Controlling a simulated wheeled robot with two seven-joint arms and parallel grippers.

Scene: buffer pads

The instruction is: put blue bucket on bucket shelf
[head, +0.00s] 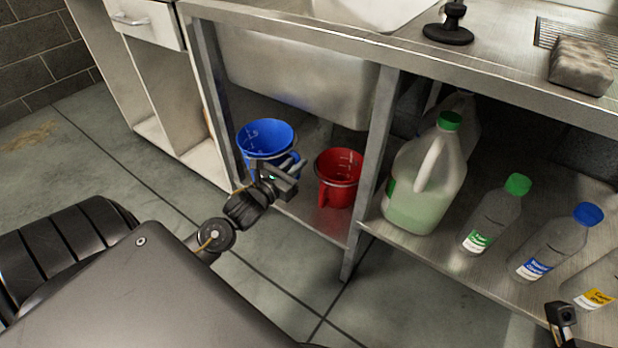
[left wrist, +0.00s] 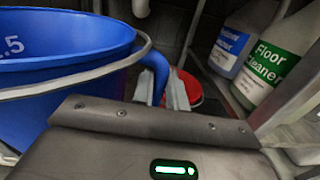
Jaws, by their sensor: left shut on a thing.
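The blue bucket (head: 266,137) is upright in the compartment under the sink, beside its left post. Its wall and rim fill the left of the left wrist view (left wrist: 60,75). My left gripper (head: 291,172) is shut on the blue bucket's handle, which shows between the fingers in the left wrist view (left wrist: 160,88). The bucket's base is hidden, so I cannot tell whether it touches the bucket shelf (head: 318,217). A small black part at the lower right of the head view seems to be my right gripper (head: 562,314); its jaws do not show clearly.
A red bucket (head: 338,168) stands on the shelf to the right of the blue one. A metal post (head: 373,160) separates them from a jug (head: 425,185) and several bottles. The sink basin (head: 290,80) hangs above. A white cabinet (head: 150,75) stands left.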

